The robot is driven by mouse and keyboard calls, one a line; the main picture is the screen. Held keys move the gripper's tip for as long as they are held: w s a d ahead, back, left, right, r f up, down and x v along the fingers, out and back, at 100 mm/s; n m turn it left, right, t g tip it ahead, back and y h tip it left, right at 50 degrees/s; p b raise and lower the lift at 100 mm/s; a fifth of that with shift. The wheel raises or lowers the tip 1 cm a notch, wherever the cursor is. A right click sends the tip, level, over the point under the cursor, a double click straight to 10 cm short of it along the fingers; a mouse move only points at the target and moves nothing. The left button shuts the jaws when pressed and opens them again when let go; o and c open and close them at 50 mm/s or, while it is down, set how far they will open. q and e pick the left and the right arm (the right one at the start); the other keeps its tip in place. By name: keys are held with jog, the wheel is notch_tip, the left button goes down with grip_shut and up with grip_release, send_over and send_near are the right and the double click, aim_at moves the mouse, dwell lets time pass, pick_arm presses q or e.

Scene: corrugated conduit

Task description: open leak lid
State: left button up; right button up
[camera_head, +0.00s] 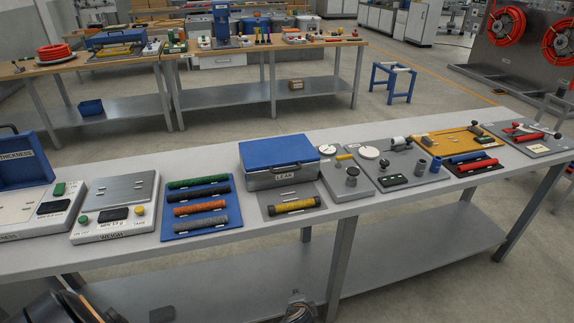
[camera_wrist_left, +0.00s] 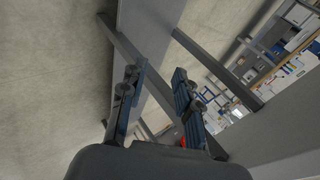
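The leak box (camera_head: 283,178) is a grey metal case with a blue lid (camera_head: 278,150), standing mid-bench in the head view. Its front carries a LEAK label, and the lid is down and shut. A grey plate with a yellow corrugated tube (camera_head: 295,206) lies directly in front of it. My left gripper (camera_wrist_left: 156,78) shows in the left wrist view with its two fingers spread apart and nothing between them. It is away from the box. Dark parts of mine show at the bottom of the head view, but I cannot make out a right gripper there.
Left of the box lie a blue tray (camera_head: 172,230) of corrugated tubes and a weighing scale (camera_head: 110,215). A blue thickness lid (camera_head: 22,160) stands raised at far left. Right of the box are a grey fixture (camera_head: 348,185) and several more stations. Bench legs (camera_wrist_left: 140,60) show near my left gripper.

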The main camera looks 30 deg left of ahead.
pick_arm(q)
jog(key=w+a+r+t+y, duration=0.15)
jog(key=w+r, duration=0.25)
jog(key=r, duration=0.5)
jog(key=w+a+r+t+y, duration=0.1)
jog(key=w+a+r+y, duration=0.15)
jog(key=r, duration=0.65)
jog(key=y+p, duration=0.1)
jog(key=y, duration=0.2)
send_near(287, 171)
jog(key=shift+n, duration=0.4)
jog(key=p+x, duration=0.1)
jog(key=x, duration=0.8)
jog(key=shift+w+a, duration=0.2)
jog(key=shift+a, duration=0.05)
jog(key=shift+w+a+f, duration=0.2)
jog(key=shift+w+a, duration=0.1)
jog(key=shift+a, duration=0.1)
pick_arm(e)
jog(key=r, duration=0.1)
jog(key=w+r, duration=0.1)
jog(key=r, duration=0.1)
jog(key=shift+w+a, duration=0.1)
jog(key=shift+w, duration=0.25)
pick_arm(q)
grip_shut()
pick_arm(e)
jog(key=shift+d, duration=0.2)
